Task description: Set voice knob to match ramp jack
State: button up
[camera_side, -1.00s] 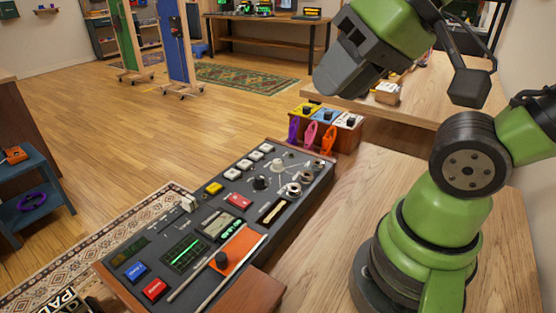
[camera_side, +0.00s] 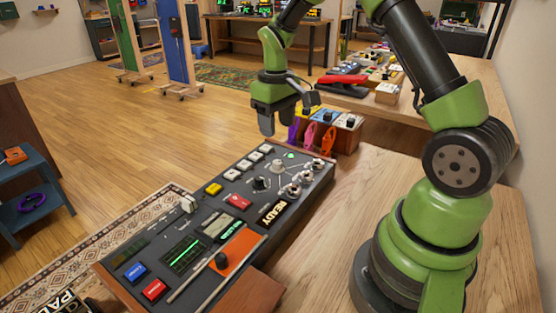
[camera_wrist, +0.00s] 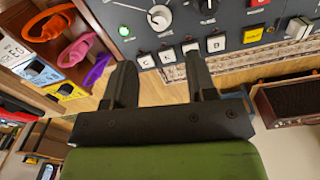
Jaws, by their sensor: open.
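The dark sloped console (camera_side: 150,247) carries a black knob (camera_side: 260,183) and a pale round knob (camera_side: 278,167) with white lines around it. In the wrist view, my open fingers (camera_wrist: 160,60) show below the pale knob (camera_wrist: 160,17) and black knob (camera_wrist: 207,5).
White buttons (camera_wrist: 190,48), a yellow button (camera_side: 213,188) and a red button (camera_side: 238,201) are near the knobs.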

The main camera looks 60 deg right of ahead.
aim_at(278, 162)
jog(key=f, duration=1)
jog(key=shift+d+f, duration=0.1)
jog(key=shift+d, duration=0.1)
jog(key=c, duration=0.9)
